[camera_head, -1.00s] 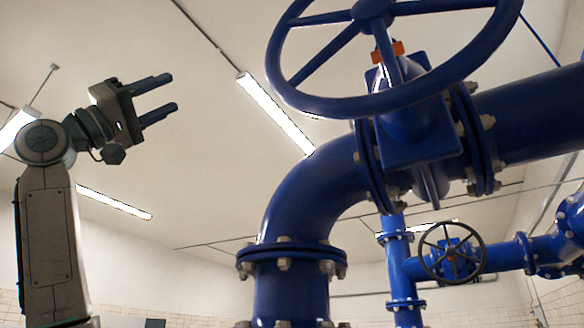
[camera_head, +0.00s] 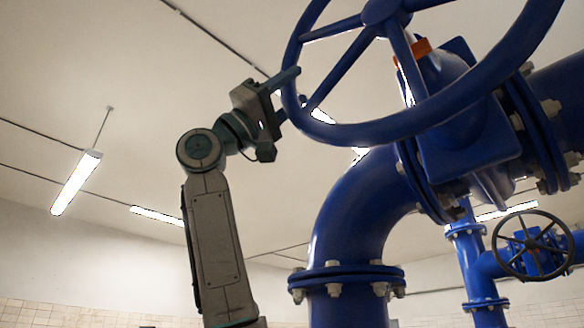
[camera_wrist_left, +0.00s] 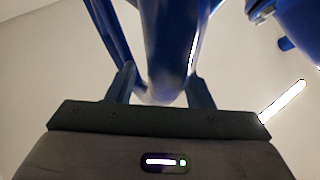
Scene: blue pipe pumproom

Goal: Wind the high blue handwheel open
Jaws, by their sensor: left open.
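The high blue handwheel (camera_head: 400,126) hangs at the top of the head view, its upper part cut off by the frame edge. My left gripper (camera_head: 296,87) is open at the left side of its rim. In the left wrist view the blue rim (camera_wrist_left: 166,62) runs between the two spread fingers (camera_wrist_left: 162,86). The fingers stand on either side of it, and I cannot tell whether either touches. My right gripper is in neither view.
A thick blue elbow pipe (camera_head: 345,225) with bolted flanges stands below the wheel. A smaller dark handwheel (camera_head: 531,246) sits on a thinner blue pipe at the lower right. The space left of my left arm is clear.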

